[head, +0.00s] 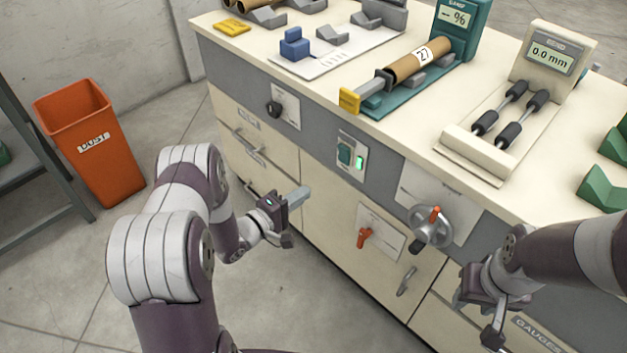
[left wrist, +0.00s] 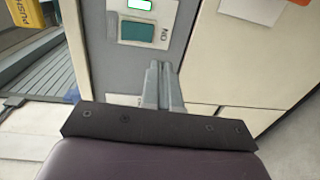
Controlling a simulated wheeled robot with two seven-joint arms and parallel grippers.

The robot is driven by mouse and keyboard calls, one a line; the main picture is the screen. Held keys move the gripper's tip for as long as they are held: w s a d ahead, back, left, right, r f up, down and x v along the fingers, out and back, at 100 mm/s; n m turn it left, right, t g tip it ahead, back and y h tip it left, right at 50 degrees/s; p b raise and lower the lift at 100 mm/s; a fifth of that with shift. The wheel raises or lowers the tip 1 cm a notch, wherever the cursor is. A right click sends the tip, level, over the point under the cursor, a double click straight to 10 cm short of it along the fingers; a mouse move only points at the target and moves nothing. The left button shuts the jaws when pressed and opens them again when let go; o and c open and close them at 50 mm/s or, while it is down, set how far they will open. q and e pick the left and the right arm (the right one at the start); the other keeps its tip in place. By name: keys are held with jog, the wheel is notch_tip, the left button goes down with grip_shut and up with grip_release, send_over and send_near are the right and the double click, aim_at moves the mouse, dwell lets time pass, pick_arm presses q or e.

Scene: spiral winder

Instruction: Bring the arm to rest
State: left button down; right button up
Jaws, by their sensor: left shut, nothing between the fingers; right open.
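My left gripper (head: 301,195) hangs in the air in front of the cabinet's drawers, below the green switch. Its fingers are together with nothing between them, and they also show in the left wrist view (left wrist: 163,80). My right gripper (head: 492,318) is at the lower right of the head view, in front of the cabinet near the GAUGE label. It is open, with no object seen in it. The cabinet (head: 309,214) stands behind both grippers.
A green switch (head: 345,153) with a lit lamp, a red lever (head: 363,237) and a handwheel (head: 431,228) stick out from the cabinet front. A cardboard tube (head: 414,62) lies in a teal fixture on top. An orange dust bin (head: 92,137) stands left; the floor between is clear.

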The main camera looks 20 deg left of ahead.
pick_arm(q)
jog(key=shift+v, duration=1.05)
jog(key=shift+s+f, duration=0.1)
jog(key=shift+f, duration=0.1)
